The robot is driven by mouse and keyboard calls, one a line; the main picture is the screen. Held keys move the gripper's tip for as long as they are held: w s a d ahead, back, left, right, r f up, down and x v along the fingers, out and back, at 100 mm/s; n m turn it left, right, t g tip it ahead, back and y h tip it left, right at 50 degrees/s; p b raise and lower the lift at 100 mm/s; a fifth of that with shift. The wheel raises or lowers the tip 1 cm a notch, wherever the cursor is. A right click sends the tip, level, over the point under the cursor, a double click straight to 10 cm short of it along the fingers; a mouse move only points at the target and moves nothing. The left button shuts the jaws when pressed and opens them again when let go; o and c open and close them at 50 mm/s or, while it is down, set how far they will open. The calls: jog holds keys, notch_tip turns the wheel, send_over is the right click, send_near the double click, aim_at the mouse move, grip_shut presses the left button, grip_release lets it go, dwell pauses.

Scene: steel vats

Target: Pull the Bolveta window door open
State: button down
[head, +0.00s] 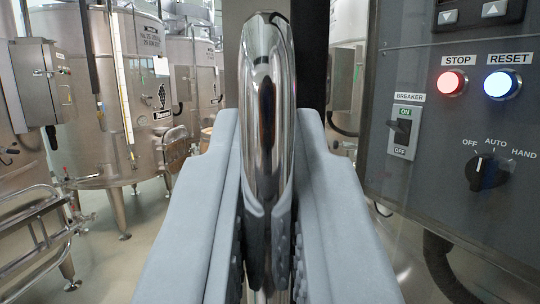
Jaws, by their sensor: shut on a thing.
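A polished chrome handle (267,80) stands upright in the middle of the view, its rounded top nearest the upper edge. My gripper (268,165) is shut on this handle, with one grey jaw on each side and ribbed pads against its lower part. The handle's lower end is partly hidden between the jaws. I cannot make out the window door's whole outline, nor whether it is open or closed.
A grey control panel (450,130) is close at right, with a red STOP button (452,83), a blue RESET button (502,84), a breaker switch (403,130) and a rotary selector (488,172). Steel vats (115,110) on legs stand at left. A dark upright is behind the handle.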

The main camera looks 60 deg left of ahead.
jog(key=s+d, duration=0.1)
jog(key=d, duration=0.8)
jog(key=shift+s+d, duration=0.15)
jog(key=shift+s, duration=0.2)
jog(key=shift+r, duration=0.1)
jog(key=c, duration=1.8)
grip_release()
jog(key=shift+s, duration=0.15)
jog(key=shift+s+d+r, duration=0.1)
jog(key=shift+s, duration=0.1)
jog(key=shift+d, duration=0.1)
jog(key=shift+w, duration=0.15)
jog(key=v, duration=1.7)
jog(key=shift+d+f, duration=0.15)
jog(key=shift+f, duration=0.1)
